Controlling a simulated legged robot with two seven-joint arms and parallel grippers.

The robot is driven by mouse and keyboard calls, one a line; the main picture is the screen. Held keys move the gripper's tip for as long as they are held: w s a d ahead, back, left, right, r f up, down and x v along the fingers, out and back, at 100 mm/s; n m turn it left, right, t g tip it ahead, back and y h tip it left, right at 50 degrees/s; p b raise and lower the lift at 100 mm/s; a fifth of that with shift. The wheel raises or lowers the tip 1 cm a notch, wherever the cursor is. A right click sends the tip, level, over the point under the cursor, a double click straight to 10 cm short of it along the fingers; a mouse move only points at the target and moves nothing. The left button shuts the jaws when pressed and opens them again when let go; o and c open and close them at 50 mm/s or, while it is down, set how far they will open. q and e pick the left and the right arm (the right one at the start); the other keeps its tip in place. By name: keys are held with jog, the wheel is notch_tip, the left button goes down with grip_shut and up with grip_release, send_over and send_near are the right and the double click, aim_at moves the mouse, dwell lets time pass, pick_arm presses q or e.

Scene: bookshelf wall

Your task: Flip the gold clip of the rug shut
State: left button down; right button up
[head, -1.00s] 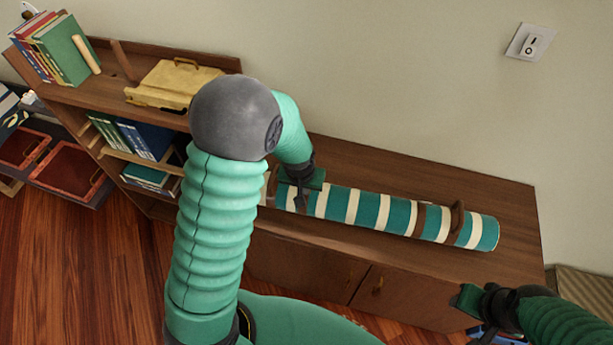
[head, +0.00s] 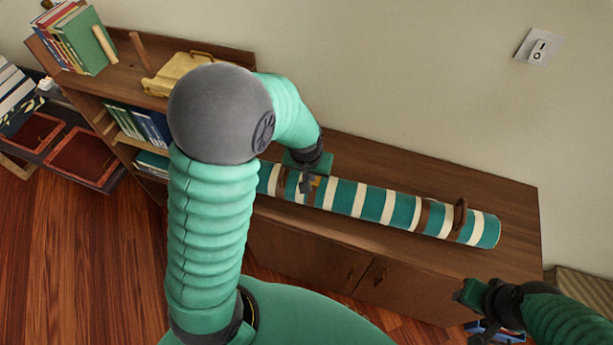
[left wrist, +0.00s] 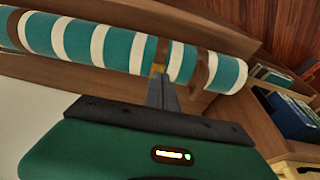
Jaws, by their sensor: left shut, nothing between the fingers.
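The rolled rug (head: 385,207), striped teal and cream, lies along the top of the low wooden cabinet. Brown straps go around it, one near its right end (head: 425,216) and one near my left gripper. The gold clip (head: 317,181) shows as a small yellow patch beside my left fingertips; it also shows in the left wrist view (left wrist: 159,68). My left gripper (head: 306,186) is shut and empty, its tips at the rug by the clip. Whether they touch the clip, I cannot tell. My right gripper (head: 474,308) is at the lower right, away from the rug; its jaws are unclear.
A yellow box (head: 183,72) and upright books (head: 77,38) stand on the shelf unit at the left. The cabinet top (head: 510,205) is bare around the rug. The wall is behind.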

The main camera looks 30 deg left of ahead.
pick_arm(q)
jog(key=s+r, duration=0.1)
jog(key=s+d+r, duration=0.1)
jog(key=s+r, duration=0.1)
jog(key=shift+s+d+r, duration=0.1)
jog(key=shift+s+r, duration=0.1)
jog(key=shift+s, duration=0.05)
pick_arm(e)
jog(key=shift+w+f, duration=0.15)
jog(key=shift+f, duration=0.05)
pick_arm(q)
jog(key=s+d+m, duration=0.3)
jog(key=s+d, duration=0.2)
jog(key=s, duration=0.2)
jog(key=shift+d+f+h+b, duration=0.3)
jog(key=shift+f+h+b, duration=0.1)
jog(key=shift+f+b, duration=0.05)
pick_arm(e)
jog(key=shift+d+f, duration=0.1)
jog(key=shift+f, duration=0.25)
pick_arm(q)
jog(key=shift+w+a+f, duration=0.1)
jog(key=shift+w, duration=0.15)
pick_arm(e)
jog(key=shift+w+f, duration=0.1)
pick_arm(q)
jog(key=shift+s, duration=0.15)
pick_arm(e)
jog(key=shift+c, duration=0.3)
